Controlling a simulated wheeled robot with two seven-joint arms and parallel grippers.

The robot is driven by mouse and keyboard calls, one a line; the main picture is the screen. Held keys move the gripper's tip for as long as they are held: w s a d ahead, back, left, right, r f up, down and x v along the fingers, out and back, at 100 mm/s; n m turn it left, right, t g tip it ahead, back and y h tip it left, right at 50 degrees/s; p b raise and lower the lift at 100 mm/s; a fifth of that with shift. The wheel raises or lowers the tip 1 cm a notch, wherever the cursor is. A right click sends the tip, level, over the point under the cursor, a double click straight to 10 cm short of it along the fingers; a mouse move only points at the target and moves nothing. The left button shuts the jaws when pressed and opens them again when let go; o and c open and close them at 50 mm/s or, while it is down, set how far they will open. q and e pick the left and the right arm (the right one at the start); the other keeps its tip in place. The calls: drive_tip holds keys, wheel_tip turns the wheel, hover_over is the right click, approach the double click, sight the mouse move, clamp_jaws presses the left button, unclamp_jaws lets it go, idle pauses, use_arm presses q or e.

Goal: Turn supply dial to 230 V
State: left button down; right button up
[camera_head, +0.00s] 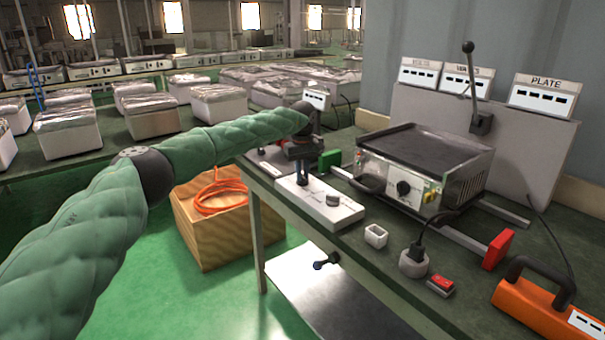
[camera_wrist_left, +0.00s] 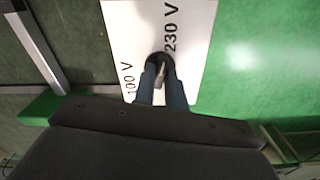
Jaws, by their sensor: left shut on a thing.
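The white supply panel (camera_head: 318,207) lies along the front edge of the bench. In the left wrist view this panel (camera_wrist_left: 188,22) bears the printed labels 100 V and 230 V. My left gripper (camera_head: 302,178) reaches down onto the panel's far left part. In the left wrist view its two fingers (camera_wrist_left: 161,80) are shut on the dark round supply dial (camera_wrist_left: 159,58), between the two labels. A pale grip piece shows between the fingers. The fingers hide part of the dial, so I cannot tell its exact setting. My right gripper is not in view.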

use_arm(q)
drive_tip(key=shift+r, duration=0.2)
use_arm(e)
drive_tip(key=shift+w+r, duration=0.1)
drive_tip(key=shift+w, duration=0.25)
use_arm(q)
drive_tip(key=shift+w, duration=0.1)
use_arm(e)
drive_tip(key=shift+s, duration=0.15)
use_arm(q)
drive_tip(key=c, duration=1.6)
unclamp_jaws()
drive_tip(key=shift+o, duration=0.8)
drive_tip(key=shift+f, duration=0.1)
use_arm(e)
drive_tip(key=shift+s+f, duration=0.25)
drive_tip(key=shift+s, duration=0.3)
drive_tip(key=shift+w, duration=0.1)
